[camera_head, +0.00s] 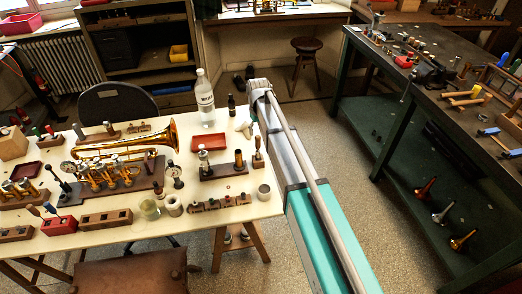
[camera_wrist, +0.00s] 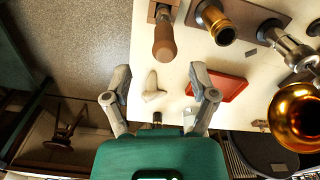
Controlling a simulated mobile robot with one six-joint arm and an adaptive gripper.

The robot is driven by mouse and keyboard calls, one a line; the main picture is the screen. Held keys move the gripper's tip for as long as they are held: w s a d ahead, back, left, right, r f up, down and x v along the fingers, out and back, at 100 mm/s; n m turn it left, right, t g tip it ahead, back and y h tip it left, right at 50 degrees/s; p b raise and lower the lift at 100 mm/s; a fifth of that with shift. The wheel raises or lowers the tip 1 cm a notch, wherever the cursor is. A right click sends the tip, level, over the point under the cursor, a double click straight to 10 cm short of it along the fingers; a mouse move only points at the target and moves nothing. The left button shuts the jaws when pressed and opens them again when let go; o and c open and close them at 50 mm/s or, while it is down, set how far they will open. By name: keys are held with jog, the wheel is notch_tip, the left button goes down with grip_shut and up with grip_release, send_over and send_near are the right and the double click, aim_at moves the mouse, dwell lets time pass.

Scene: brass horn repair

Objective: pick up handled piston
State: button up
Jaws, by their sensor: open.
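The wooden-handled piece, which looks like the handled piston (camera_head: 257,157), stands in a small wooden block near the right edge of the cream table. In the wrist view its brown handle (camera_wrist: 165,40) shows from above, upper middle, beyond my fingertips. My gripper (camera_wrist: 160,82) is open and empty, its fingers spread wide. A small white object (camera_wrist: 153,88) lies on the table in line with the gap between them.
A brass cylinder (camera_wrist: 222,33) and a silver valve part stand on a wooden base beside the handle. A red tray (camera_head: 209,142), clear bottle (camera_head: 204,97) and dark bottle (camera_head: 231,106) are near. The brass horn (camera_head: 125,148) is farther left. Open floor lies right of the table.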

aim_at(258, 136)
jog(key=shift+f, duration=0.1)
jog(key=shift+s+a+f+b, duration=0.1)
jog(key=shift+a+f+b, duration=0.05)
jog(key=shift+f+b, duration=2.4)
grip_shut()
